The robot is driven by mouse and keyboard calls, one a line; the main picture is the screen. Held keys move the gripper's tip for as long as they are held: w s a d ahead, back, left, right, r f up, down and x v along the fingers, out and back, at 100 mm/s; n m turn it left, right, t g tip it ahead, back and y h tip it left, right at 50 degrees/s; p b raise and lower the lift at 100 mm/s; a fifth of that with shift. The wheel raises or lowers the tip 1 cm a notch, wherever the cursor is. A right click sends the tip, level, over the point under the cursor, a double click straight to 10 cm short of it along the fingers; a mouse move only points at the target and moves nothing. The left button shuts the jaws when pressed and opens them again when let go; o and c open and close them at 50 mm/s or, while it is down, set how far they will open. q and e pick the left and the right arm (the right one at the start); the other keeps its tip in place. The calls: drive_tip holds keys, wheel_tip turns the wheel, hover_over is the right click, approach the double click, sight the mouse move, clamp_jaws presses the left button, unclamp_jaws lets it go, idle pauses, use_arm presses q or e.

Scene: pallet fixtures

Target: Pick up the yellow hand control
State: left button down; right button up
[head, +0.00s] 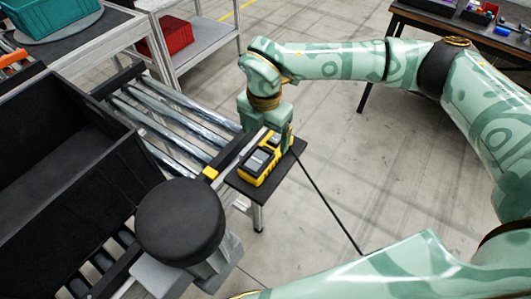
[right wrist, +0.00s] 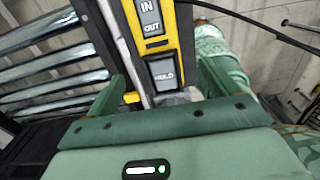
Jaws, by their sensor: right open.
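The yellow hand control (head: 260,164) lies on a small dark stand (head: 240,181) beside the roller conveyor. It is yellow with dark button panels, and a black cable runs from it to the floor. My right gripper (head: 279,138) is at its far end, pointing down. In the right wrist view, the hand control (right wrist: 155,45) shows buttons marked IN, OUT and HOLD, and lies between the two green fingers of the open right gripper (right wrist: 165,85). Whether a finger touches it I cannot tell. My left gripper is not in view.
The roller conveyor (head: 165,115) runs left of the stand, with a large black bin (head: 75,185) on its near side. A grey cart holds a red bin (head: 172,35). A table (head: 470,32) stands at the back right. Open floor lies right of the stand.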

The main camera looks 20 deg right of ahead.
sight(263, 152)
wheel_tip(263, 152, down, 2)
drive_tip(key=shift+s+f, duration=0.1)
drive_tip(key=f, duration=0.4)
drive_tip(key=shift+a+f, duration=0.25)
drive_tip(key=shift+f, duration=0.15)
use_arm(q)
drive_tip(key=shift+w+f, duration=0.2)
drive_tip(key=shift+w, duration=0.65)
use_arm(e)
drive_tip(key=shift+r, duration=0.1)
drive_tip(key=c, duration=1.3)
